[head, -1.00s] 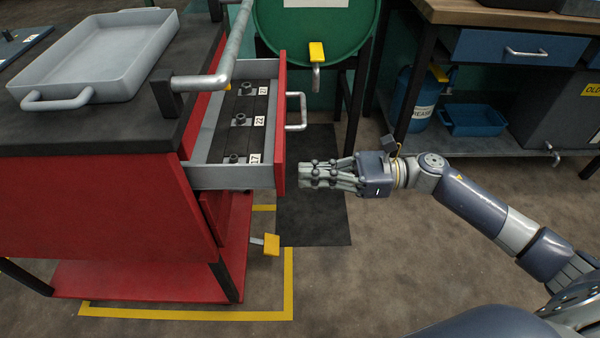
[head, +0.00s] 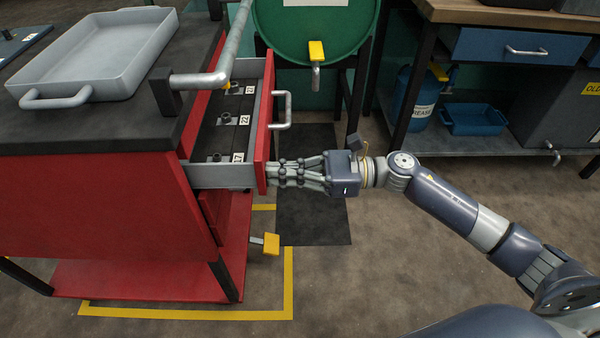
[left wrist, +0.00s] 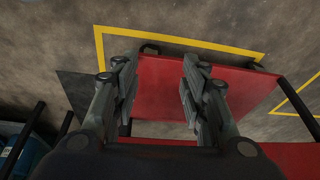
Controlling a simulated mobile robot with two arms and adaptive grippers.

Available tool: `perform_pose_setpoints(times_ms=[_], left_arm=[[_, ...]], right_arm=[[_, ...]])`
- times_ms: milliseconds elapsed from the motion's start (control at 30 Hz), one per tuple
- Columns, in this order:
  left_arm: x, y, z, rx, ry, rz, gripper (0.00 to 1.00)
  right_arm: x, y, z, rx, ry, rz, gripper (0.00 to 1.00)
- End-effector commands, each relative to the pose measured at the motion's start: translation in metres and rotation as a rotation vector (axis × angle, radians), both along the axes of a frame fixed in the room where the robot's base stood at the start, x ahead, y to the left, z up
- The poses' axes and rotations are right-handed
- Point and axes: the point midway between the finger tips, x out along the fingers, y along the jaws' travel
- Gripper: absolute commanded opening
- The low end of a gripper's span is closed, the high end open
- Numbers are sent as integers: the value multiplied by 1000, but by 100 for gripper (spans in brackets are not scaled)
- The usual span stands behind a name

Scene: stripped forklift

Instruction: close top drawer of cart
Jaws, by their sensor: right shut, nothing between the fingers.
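The red cart (head: 100,212) stands at the left with its top drawer (head: 264,125) partly pulled out to the right. The drawer has a red front, grey sides and a silver handle (head: 287,112). Inside it are dark sockets with number labels. My right gripper (head: 272,174) is shut and empty, with its fingertips at the lower near part of the drawer front. They appear to touch it. My left gripper does not show in the head view. In the left wrist view its fingers (left wrist: 158,95) are spread apart with nothing between them, above the cart's red lower shelf (left wrist: 165,80).
A grey tray (head: 50,88) sits on the cart's dark top, near a silver push bar (head: 215,78). A green drum (head: 316,35) stands behind. A workbench with a blue drawer (head: 520,49) is at the right.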

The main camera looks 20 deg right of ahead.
Motion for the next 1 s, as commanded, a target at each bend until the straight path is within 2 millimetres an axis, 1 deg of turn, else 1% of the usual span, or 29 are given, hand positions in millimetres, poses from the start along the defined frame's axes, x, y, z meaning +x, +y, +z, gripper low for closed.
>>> perform_pose_setpoints(times_ms=[33, 167, 300, 500, 600, 700, 1000], left_arm=[[0, 0, -2, 0, 0, 0, 40], [10, -3, 0, -8, -39, -3, 40], [14, -4, 1, -11, -58, -5, 40], [15, -4, 2, -12, -64, -5, 40], [15, -4, 2, -12, -64, -5, 40], [15, -4, 2, -12, -65, -5, 40], [15, -4, 2, -13, -66, -5, 40]], right_arm=[[3, 12, 1, 5, -5, 3, 0], [11, 41, 1, 4, -3, 4, 0], [19, 70, 1, 2, -3, 3, 0], [29, 102, 1, 1, -1, 2, 0], [32, 112, 1, 1, -1, 2, 0], [34, 118, 0, 0, 0, 0, 0], [36, 124, 0, 1, 0, 0, 0]])
